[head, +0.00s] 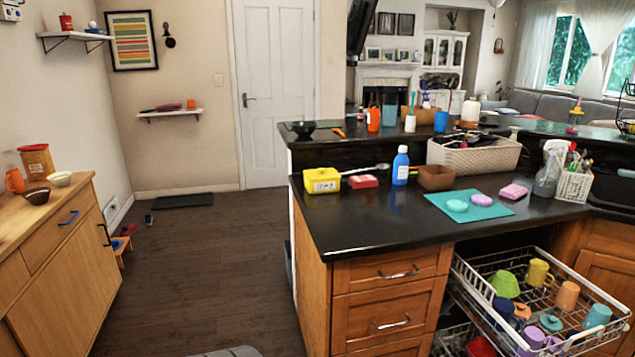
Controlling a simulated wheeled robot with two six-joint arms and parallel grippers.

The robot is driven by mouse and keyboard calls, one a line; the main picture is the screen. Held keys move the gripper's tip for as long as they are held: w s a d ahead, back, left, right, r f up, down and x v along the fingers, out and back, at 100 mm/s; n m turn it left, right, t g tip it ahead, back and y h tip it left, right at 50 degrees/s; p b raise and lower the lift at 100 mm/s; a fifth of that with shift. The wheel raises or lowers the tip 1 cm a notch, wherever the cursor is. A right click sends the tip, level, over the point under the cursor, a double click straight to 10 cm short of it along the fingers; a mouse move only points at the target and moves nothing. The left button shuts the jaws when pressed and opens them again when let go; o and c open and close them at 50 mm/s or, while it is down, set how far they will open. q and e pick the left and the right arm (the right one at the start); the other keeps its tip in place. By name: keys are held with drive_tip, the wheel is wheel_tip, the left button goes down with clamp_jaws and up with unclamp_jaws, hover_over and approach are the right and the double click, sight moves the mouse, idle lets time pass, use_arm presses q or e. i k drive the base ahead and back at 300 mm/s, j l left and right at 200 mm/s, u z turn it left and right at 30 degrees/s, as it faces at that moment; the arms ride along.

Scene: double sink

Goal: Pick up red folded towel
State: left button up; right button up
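A small red, flat, block-like item (363,181) lies on the black counter (400,228), just right of a yellow box (322,180). It may be the red folded towel, but it is too small to tell its cloth or folds. It lies apart from the blue bottle (401,166) to its right. A spoon-like utensil (366,169) lies just behind it. Neither of my grippers shows in the head view.
A brown box (435,178), teal mat (470,205) and woven basket (475,157) stand further right. A pulled-out wire rack (535,310) with several cups juts out at lower right. A wooden cabinet (62,270) stands at left. The floor (205,265) between is mostly clear.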

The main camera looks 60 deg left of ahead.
sight(366, 181)
drive_tip(key=u, duration=1.8)
drive_tip(key=z, duration=0.4)
drive_tip(key=i+j+z, duration=0.2)
drive_tip(key=j+z, duration=0.15)
drive_tip(key=i+j+z, duration=0.15)
drive_tip(key=j+z, duration=0.2)
drive_tip(key=i+j+z, duration=0.1)
drive_tip(key=j+z, duration=0.6)
drive_tip(key=i+j, duration=0.05)
drive_tip(key=j, duration=0.1)
